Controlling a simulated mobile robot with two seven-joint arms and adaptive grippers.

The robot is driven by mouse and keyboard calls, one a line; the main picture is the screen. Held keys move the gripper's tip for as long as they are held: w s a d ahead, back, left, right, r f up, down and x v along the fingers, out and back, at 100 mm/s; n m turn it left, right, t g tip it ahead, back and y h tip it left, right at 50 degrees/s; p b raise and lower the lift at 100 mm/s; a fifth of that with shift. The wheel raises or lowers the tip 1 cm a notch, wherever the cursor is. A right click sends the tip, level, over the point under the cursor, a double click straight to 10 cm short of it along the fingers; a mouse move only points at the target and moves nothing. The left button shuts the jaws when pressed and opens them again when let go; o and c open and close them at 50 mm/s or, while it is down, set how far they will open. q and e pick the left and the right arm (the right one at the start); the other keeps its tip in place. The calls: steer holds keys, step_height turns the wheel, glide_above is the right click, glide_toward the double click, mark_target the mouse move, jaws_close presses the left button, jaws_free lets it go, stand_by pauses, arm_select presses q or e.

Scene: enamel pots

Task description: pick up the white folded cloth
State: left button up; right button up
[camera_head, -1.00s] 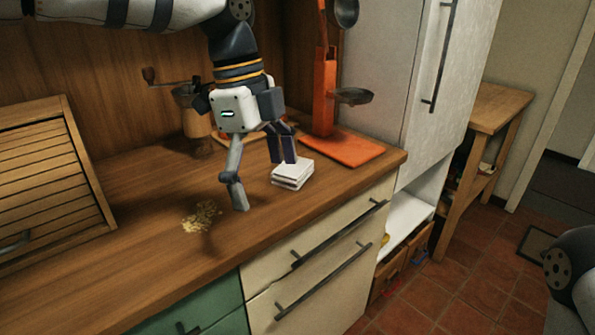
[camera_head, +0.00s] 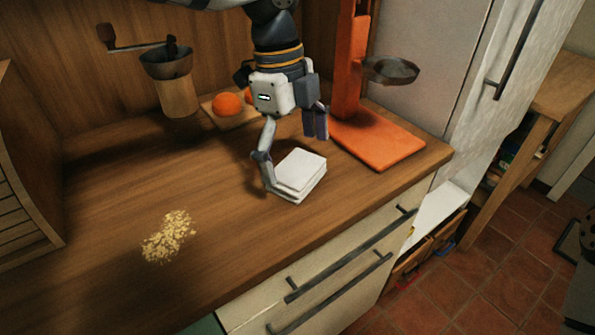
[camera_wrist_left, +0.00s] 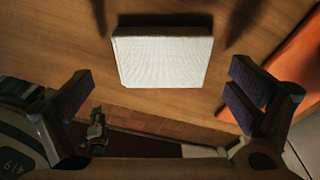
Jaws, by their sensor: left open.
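The white folded cloth (camera_head: 299,174) lies flat on the wooden counter near its front edge, as a small stack of layers. My left gripper (camera_head: 292,158) is open above it, one finger at the cloth's left side and the other behind its far right side. In the left wrist view the cloth (camera_wrist_left: 161,58) lies ahead, between the lines of the two spread fingers. The open left gripper (camera_wrist_left: 162,100) has nothing between its fingers. Whether the left finger touches the cloth is not clear. My right gripper is not in view.
An orange stand (camera_head: 376,138) with a hanging pan (camera_head: 390,70) is right of the cloth. Oranges (camera_head: 226,104) on a board and a grinder (camera_head: 177,92) are behind left. Crumbs (camera_head: 169,237) lie front left.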

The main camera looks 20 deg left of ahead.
arm_select(q)
step_height(320, 180, down, 2)
steer(key=shift+d, duration=0.15)
steer(key=c, duration=1.3)
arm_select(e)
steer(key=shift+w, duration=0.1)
arm_select(q)
step_height(320, 180, up, 3)
steer(key=shift+w+r, duration=0.1)
steer(key=shift+r, duration=0.05)
steer(key=s+r, duration=0.1)
steer(key=s+r+p, duration=0.1)
steer(key=r, duration=0.1)
steer(key=s+r, duration=0.2)
steer(key=shift+r, duration=0.25)
steer(key=s+r, duration=0.1)
steer(key=s, duration=0.2)
steer(key=s+r+p, duration=0.1)
steer(key=s+r, duration=0.1)
steer(key=s, duration=0.1)
steer(key=s+a+r, duration=0.1)
steer(key=s, duration=0.3)
steer(key=shift+s+r, duration=0.1)
steer(key=shift+r, duration=0.05)
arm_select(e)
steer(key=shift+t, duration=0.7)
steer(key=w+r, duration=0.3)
